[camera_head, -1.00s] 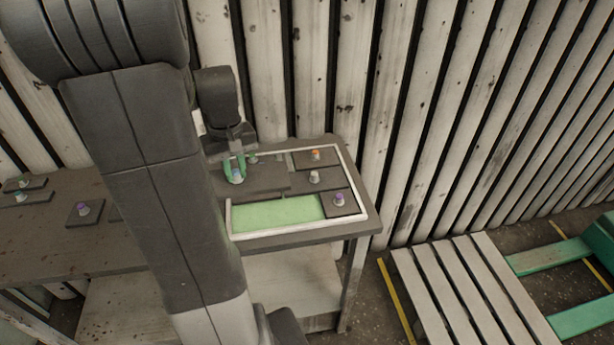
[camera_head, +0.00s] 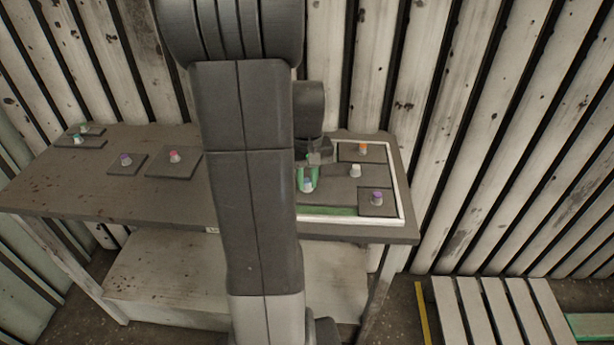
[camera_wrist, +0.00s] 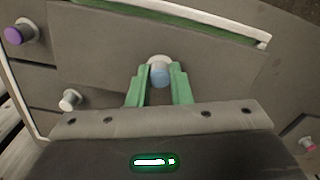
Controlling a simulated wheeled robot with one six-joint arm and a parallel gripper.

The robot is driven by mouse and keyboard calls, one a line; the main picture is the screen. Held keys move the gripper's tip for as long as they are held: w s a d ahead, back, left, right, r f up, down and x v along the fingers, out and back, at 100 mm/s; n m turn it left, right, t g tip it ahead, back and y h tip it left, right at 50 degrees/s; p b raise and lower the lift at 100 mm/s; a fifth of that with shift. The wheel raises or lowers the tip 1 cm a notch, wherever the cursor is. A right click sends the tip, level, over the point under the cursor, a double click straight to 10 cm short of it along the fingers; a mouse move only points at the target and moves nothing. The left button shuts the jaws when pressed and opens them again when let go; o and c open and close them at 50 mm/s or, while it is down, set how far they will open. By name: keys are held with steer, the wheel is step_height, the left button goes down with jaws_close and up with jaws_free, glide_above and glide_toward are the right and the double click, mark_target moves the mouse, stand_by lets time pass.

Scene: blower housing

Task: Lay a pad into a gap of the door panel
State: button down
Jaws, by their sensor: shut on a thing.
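The door panel is a white-rimmed frame (camera_head: 403,190) on the right part of the table. My gripper (camera_wrist: 159,85) is shut on the blue-topped knob (camera_wrist: 160,77) of a large dark grey pad (camera_wrist: 105,45). In the head view my gripper (camera_head: 307,182) is over the left part of the panel, partly hidden by my arm. The held pad covers most of the green floor, leaving a thin green strip (camera_head: 340,211) at the front rim. I cannot tell whether the pad rests on the floor or hovers just above it.
Pads with orange (camera_head: 363,149), white (camera_head: 355,171) and purple (camera_head: 377,198) knobs lie in the panel's right part. On the table's left, loose pads have purple (camera_head: 126,160), red (camera_head: 174,156), teal and green knobs. A slatted pallet (camera_head: 490,310) stands on the floor at right.

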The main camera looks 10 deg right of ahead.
steer(key=shift+f, duration=0.4)
steer(key=shift+r+p, duration=0.25)
steer(key=shift+p, duration=0.45)
steer(key=shift+p, duration=1.15)
steer(key=shift+f+p, duration=0.3)
steer(key=shift+p, duration=0.1)
